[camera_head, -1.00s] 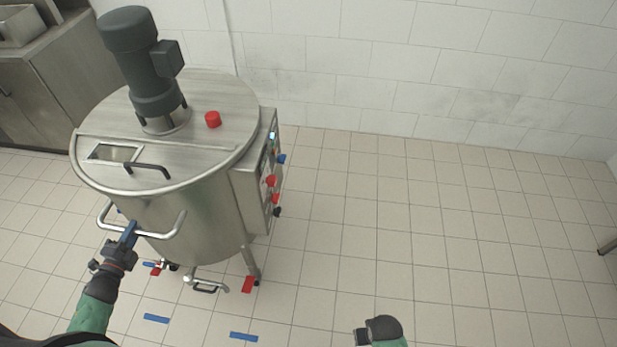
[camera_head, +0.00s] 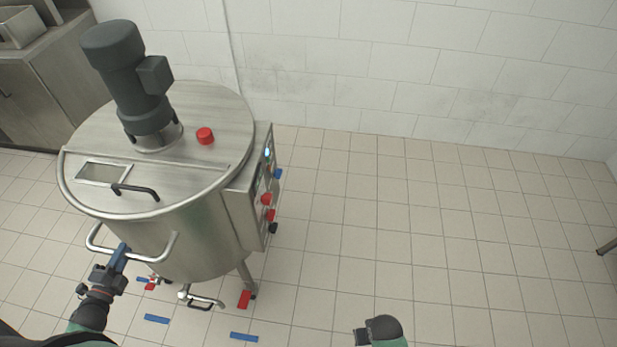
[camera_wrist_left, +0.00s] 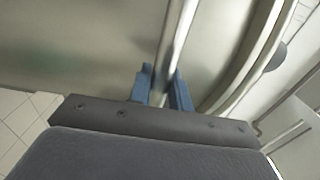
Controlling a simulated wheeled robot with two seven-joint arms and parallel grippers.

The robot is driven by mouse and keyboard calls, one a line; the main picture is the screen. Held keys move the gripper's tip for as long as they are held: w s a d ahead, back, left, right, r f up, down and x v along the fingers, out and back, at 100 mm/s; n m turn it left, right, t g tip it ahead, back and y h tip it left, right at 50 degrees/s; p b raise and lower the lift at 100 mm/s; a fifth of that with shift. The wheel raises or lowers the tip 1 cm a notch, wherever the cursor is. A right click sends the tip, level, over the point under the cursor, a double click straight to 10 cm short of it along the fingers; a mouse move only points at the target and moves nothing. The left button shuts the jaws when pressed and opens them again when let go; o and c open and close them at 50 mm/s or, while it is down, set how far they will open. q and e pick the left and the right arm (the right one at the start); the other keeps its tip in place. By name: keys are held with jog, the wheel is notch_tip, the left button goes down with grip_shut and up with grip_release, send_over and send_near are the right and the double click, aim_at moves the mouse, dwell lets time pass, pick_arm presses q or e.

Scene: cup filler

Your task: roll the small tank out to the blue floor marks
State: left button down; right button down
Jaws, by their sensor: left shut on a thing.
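The small tank (camera_head: 185,235) is a steel drum on legs with a dark motor (camera_head: 130,85) on its lid and a control box on its right side. My left gripper (camera_head: 121,253) is shut on the tank's push handle (camera_head: 168,250), a bent steel bar at the front. In the left wrist view the blue fingers sit on both sides of the handle bar (camera_wrist_left: 178,40). Blue floor marks (camera_head: 156,319) and (camera_head: 244,337) lie on the tiles in front of the tank, clear of its legs. My right gripper (camera_head: 362,337) shows only partly at the bottom edge, its fingers unclear.
Red pedals or brakes (camera_head: 244,299) show at the tank's feet. A steel counter (camera_head: 40,85) stands at the back left. A tiled wall (camera_head: 420,70) runs behind. The floor to the right is clear, apart from a dark foot (camera_head: 607,247) at the right edge.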

pick_arm(q)
jog(key=s+a, duration=0.1)
jog(key=s, duration=1.2)
jog(key=shift+p, duration=0.45)
jog(key=shift+w, duration=0.1)
dwell(0.3)
jog(key=s+a, duration=0.1)
jog(key=s, duration=1.7)
jog(key=shift+s+a, duration=0.15)
jog(key=shift+a, duration=0.05)
dwell(0.8)
